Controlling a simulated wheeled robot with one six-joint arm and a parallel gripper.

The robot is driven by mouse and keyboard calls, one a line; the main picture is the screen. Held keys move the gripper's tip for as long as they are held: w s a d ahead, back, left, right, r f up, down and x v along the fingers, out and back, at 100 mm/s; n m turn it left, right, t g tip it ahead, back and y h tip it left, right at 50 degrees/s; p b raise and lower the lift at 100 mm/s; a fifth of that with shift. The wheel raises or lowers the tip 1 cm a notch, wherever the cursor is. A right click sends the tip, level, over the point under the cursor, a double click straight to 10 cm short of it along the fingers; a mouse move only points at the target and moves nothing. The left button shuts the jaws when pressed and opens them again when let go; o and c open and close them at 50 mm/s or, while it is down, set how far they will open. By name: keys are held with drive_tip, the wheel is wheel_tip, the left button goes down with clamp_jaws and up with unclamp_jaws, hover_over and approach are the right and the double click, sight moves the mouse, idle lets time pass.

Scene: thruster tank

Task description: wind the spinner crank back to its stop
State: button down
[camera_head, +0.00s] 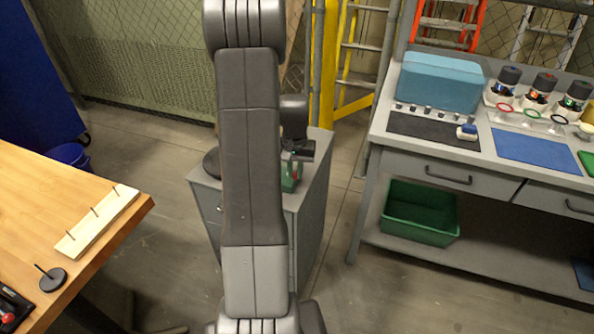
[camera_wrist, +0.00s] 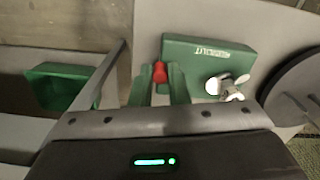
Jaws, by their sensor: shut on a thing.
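In the wrist view, the spinner's green body (camera_wrist: 205,50) with pale lettering stands beyond my gripper, on the grey cabinet. A red crank knob (camera_wrist: 160,72) sits between the two green fingers of my gripper (camera_wrist: 159,80), which are shut on it. A white and silver metal part (camera_wrist: 230,88) shows to the right of the fingers; how it joins the crank is unclear. In the head view, the green body (camera_head: 289,175) shows just right of my arm, below my dark gripper (camera_head: 300,152). My arm and gripper hide most of the crank.
The grey cabinet (camera_head: 313,205) also bears a dark round disc (camera_wrist: 298,92), at the right of the wrist view. A wooden table (camera_head: 40,200) stands left and a grey workbench (camera_head: 390,165) right, with a green bin (camera_head: 420,213) on its lower shelf.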

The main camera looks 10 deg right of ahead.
drive_tip(key=m, duration=0.2)
drive_tip(key=a+m, duration=0.1)
drive_tip(key=m, duration=0.3)
drive_tip(key=shift+s+a+b, duration=0.1)
drive_tip(key=shift+a+b, duration=0.25)
drive_tip(key=shift+b, duration=0.05)
drive_tip(key=m, duration=0.3)
drive_tip(key=a+m, duration=0.1)
drive_tip(key=m, duration=0.1)
drive_tip(key=shift+w, duration=0.25)
drive_tip(key=shift+a+r+m, duration=0.1)
drive_tip(key=shift+m, duration=0.2)
drive_tip(key=c, duration=1.4)
unclamp_jaws()
wheel_tip(320, 180, up, 14)
drive_tip(key=shift+f, duration=0.2)
wheel_tip(320, 180, down, 14)
drive_tip(key=shift+r, duration=0.1)
